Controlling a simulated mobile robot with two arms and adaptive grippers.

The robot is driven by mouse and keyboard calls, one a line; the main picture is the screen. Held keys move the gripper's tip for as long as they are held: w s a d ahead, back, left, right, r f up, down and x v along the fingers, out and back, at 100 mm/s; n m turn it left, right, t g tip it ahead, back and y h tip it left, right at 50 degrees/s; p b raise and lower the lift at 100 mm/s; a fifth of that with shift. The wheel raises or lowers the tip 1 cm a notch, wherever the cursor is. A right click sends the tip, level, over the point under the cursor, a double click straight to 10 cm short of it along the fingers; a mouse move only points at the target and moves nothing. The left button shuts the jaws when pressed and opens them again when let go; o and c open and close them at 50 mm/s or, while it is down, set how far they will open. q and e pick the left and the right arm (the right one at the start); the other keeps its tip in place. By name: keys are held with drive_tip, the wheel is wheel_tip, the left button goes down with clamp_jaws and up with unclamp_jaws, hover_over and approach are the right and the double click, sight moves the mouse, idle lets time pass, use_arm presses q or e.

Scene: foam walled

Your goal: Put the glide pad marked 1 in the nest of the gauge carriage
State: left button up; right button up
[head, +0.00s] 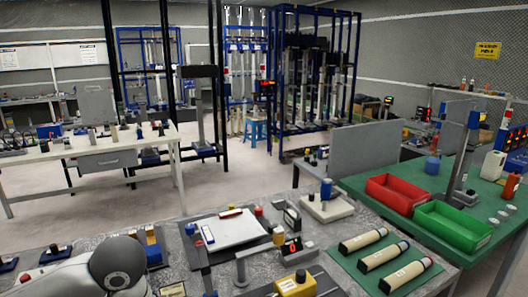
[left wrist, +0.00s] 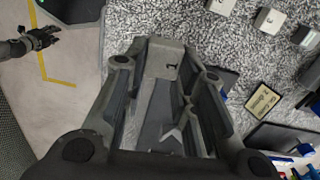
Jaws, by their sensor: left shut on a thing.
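In the left wrist view my left gripper (left wrist: 163,95) is shut on a grey block marked 1, the glide pad (left wrist: 165,62). The pad sits between the fingers over the mottled grey bench top. In the head view only my left arm shows at the bottom left; its gripper and the pad are out of sight. A yellow block on rails (head: 297,285), possibly the gauge carriage, is at the bottom centre; its nest is not clear.
Similar pale blocks (left wrist: 268,20) lie on the bench near a small label plate (left wrist: 262,102). Red (head: 397,194) and green (head: 452,226) bins stand right.

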use_arm(q)
drive_tip(key=s+n, duration=0.1)
drive_tip(key=n, duration=0.3)
drive_tip(key=f+n, duration=0.1)
drive_tip(key=n, duration=0.3)
drive_tip(key=s+d+n, duration=0.1)
drive_tip(key=n, duration=0.3)
drive_tip(key=shift+s+f, duration=0.3)
drive_tip(key=shift+f, duration=0.05)
drive_tip(key=shift+a, duration=0.1)
